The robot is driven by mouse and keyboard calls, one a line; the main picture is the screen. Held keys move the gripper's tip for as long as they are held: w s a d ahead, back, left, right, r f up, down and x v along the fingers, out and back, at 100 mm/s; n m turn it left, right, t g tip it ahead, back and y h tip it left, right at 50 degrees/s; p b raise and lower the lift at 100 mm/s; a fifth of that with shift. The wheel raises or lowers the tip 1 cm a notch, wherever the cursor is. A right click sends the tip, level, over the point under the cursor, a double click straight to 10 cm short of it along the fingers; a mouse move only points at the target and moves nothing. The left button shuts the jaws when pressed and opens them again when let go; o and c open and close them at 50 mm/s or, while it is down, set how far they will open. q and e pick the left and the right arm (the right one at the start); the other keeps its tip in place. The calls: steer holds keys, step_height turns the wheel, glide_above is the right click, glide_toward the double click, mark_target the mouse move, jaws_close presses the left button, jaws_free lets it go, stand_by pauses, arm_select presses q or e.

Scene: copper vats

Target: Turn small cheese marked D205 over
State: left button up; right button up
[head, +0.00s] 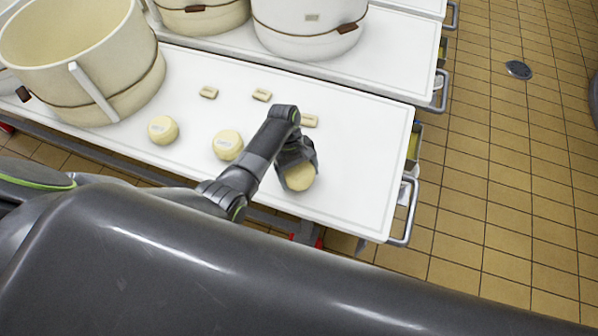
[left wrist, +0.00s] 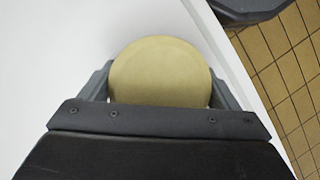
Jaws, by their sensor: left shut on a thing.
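My left gripper (head: 297,166) is shut on a small round pale-yellow cheese (head: 299,178) near the front edge of the white table. In the left wrist view the cheese (left wrist: 160,72) sits between the two fingers of the left gripper (left wrist: 160,88), and its visible face is plain. I cannot read a mark on the held cheese, and the gripper hides part of it. I cannot tell whether it touches the table. Two more small cheeses, one in the middle (head: 228,145) and one at the left (head: 162,129), lie on the table with pale labels too small to read. My right gripper is not in view.
The white table (head: 345,190) has free room right of the held cheese. Several small pale blocks, one at the left (head: 208,92), lie behind the cheeses. A large cream vat (head: 85,60) stands at the left. More vats (head: 300,30) stand on another table behind.

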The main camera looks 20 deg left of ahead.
arm_select(q)
steer(key=shift+f, duration=0.35)
stand_by(0.4)
steer(key=o, duration=1.1)
steer(key=shift+o, duration=0.2)
steer(key=shift+r, duration=0.1)
steer(key=p+v, duration=0.2)
steer(key=v, duration=1.5)
steer(key=shift+a, duration=0.15)
